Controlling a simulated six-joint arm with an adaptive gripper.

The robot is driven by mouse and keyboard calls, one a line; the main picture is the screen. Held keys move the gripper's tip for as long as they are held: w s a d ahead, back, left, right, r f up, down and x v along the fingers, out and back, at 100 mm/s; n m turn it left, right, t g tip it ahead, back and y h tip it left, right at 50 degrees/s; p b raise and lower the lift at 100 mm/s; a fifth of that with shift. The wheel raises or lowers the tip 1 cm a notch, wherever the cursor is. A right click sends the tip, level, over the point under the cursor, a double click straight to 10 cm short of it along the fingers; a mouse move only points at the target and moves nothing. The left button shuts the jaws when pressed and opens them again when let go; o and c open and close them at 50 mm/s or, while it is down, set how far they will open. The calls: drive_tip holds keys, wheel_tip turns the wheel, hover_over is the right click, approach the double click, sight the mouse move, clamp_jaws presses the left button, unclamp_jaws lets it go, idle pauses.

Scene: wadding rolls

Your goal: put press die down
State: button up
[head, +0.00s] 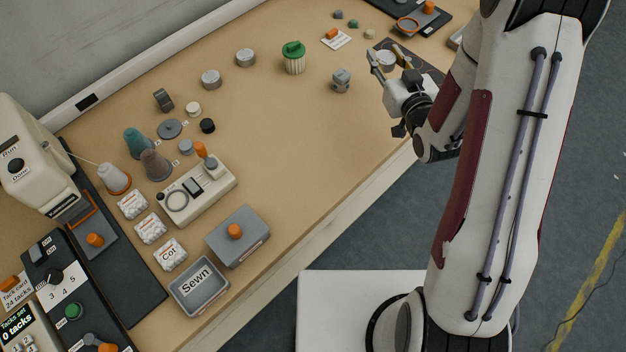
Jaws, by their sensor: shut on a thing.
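My gripper (388,57) is at the far right end of the table, with its fingers pointing away from the arm. It is shut on a small pale grey round piece (386,59), which I take to be the press die. The fingers cover part of its sides. The die is over or near the dark mat (428,72) at the table's right edge. I cannot tell whether it touches the surface.
A card with an orange item (336,38) lies behind. The middle of the table (300,135) is clear.

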drive_tip(key=s+a+f+n+g+y, duration=0.4)
drive_tip(key=s+a+n+g+y, duration=0.2)
drive_tip(key=s+a+n+y, duration=0.4)
drive_tip(key=s+a+n+g+y, duration=0.1)
drive_tip(key=s+a+n+g, duration=0.1)
drive_tip(key=s+g, duration=0.3)
drive_tip(key=s+a+n+g+y, duration=0.1)
drive_tip(key=s+a+n+g, duration=0.2)
drive_tip(key=s, duration=0.6)
drive_tip(key=shift+s+a+r+g, duration=0.35)
drive_tip(key=shift+a+g, duration=0.25)
drive_tip(key=shift+g, duration=0.3)
drive_tip(key=shift+w+f, duration=0.1)
hover_over(313, 184)
drive_tip(key=shift+f, duration=2.8)
drive_tip(key=shift+f, duration=0.1)
drive_tip(key=shift+f, duration=1.8)
drive_tip(key=shift+f, duration=0.15)
